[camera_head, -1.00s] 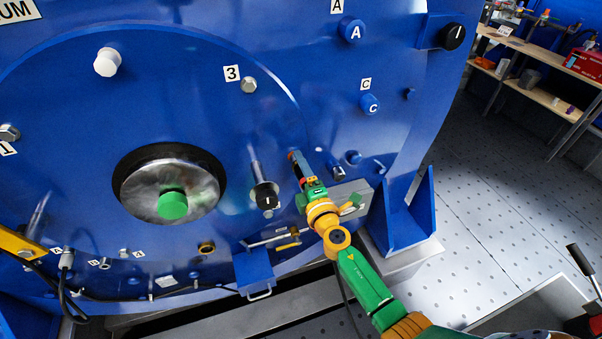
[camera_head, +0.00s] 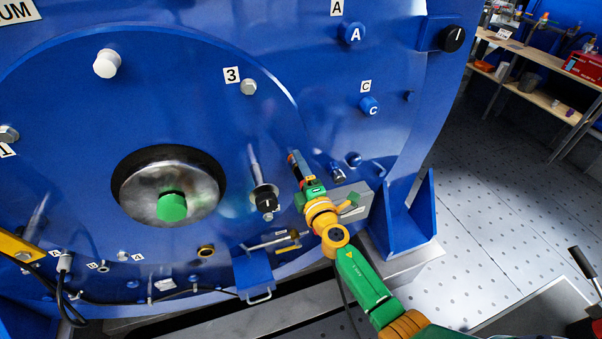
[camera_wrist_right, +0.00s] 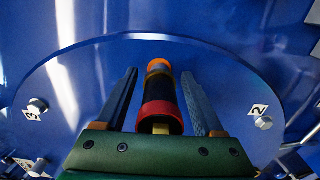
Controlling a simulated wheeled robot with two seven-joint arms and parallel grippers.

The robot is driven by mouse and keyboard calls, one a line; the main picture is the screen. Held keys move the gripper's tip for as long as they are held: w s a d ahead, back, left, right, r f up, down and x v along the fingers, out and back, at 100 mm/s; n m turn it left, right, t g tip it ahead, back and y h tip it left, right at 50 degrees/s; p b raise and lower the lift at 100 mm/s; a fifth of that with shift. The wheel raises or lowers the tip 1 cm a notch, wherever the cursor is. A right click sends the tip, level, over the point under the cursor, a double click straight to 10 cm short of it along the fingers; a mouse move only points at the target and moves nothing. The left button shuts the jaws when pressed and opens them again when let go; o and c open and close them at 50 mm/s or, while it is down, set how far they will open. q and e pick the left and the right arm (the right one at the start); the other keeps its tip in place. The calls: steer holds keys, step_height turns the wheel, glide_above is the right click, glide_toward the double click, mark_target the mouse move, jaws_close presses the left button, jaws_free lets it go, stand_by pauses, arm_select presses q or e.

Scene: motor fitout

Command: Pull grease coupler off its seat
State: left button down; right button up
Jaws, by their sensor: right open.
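A slim fitting, which I take to be the grease coupler (camera_wrist_right: 160,95), shows in the right wrist view with an orange end, a dark body, a red collar and a brass tip. It lies between the two fingers of my right gripper (camera_wrist_right: 161,92), which is open with a gap on each side. In the head view my right gripper (camera_head: 297,165) is close to the blue motor face, right of the black knob. An orange spot shows near its fingertips; the coupler is mostly hidden there. Its seat cannot be made out. My left gripper is not in view.
A black knob (camera_head: 265,198) on a rod sticks out left of my gripper. A dark fitting (camera_head: 337,173) is close on the right. A blue bracket (camera_head: 255,274) with a handle is below, and a blue support (camera_head: 408,218) stands at right.

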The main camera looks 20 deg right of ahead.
stand_by(0.3)
jaws_close()
stand_by(1.3)
steer(key=shift+s, duration=0.1)
steer(key=shift+s+p, duration=0.4)
steer(key=shift+s, duration=1.05)
steer(key=shift+s+d, duration=0.1)
steer(key=shift+s, duration=1.4)
